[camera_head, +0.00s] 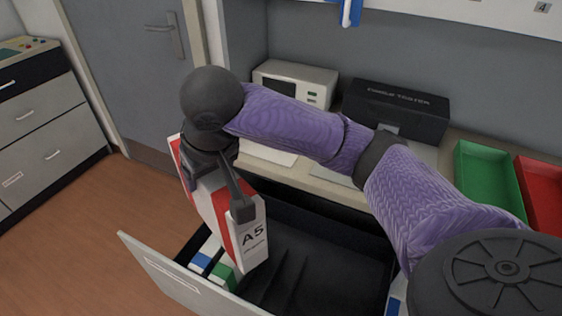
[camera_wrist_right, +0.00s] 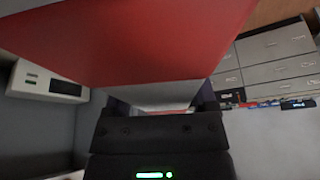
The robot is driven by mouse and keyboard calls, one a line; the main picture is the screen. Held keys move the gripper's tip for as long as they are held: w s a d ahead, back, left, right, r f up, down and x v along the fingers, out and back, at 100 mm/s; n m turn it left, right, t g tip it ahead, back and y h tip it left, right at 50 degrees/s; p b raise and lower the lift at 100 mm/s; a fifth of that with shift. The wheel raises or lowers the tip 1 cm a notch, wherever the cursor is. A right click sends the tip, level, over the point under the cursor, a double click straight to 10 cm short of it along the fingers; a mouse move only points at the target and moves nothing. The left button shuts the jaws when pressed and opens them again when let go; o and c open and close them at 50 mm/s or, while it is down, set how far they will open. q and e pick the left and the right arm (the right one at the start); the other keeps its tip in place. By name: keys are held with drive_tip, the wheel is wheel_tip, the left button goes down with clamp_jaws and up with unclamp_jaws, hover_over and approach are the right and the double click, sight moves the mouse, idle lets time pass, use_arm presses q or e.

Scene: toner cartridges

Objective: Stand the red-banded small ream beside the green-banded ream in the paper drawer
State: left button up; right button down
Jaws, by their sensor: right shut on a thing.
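The red-banded small ream (camera_head: 251,250), white with red stripes and marked A5, is held upright and slightly tilted over the open paper drawer (camera_head: 172,280). My right gripper (camera_head: 232,200) is shut on it from above. The ream fills the top of the right wrist view (camera_wrist_right: 140,40), its red band close to the camera. The green-banded ream (camera_head: 224,275) stands in the drawer's left end, just below and left of the held ream, partly hidden by it. Whether the held ream touches anything in the drawer cannot be told. My left gripper is not in view.
A blue-banded ream (camera_head: 200,261) stands beside the green one. The drawer's middle is dark and looks empty, with low ridges. Another blue-banded item (camera_head: 394,306) shows at its right. Green (camera_head: 486,172) and red trays (camera_head: 540,190) and a black box (camera_head: 395,108) are on the counter.

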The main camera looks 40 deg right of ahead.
drive_tip(key=w+d+f+m+g+h+b, duration=0.1)
drive_tip(key=d+f+m+b, duration=0.2)
drive_tip(key=f+b, duration=0.4)
drive_tip(key=w+d+f+m+h+b, duration=0.1)
drive_tip(key=d+f+m+b, duration=0.2)
drive_tip(key=f, duration=1.9)
drive_tip(key=w+d+f+m+g+h+b, duration=0.1)
drive_tip(key=d+f+m+h+b, duration=0.1)
drive_tip(key=f+m+b, duration=0.5)
wheel_tip(320, 180, down, 7)
drive_tip(key=d+b, duration=0.1)
drive_tip(key=b, duration=0.4)
drive_tip(key=shift+d+f+g, duration=0.15)
drive_tip(key=shift+d+g, duration=0.15)
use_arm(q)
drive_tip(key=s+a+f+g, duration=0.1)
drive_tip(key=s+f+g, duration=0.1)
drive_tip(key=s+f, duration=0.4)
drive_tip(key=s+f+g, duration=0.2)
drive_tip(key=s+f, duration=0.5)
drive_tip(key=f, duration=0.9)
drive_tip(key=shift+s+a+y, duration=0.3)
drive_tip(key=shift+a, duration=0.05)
use_arm(e)
unclamp_jaws()
drive_tip(key=shift+f, duration=0.15)
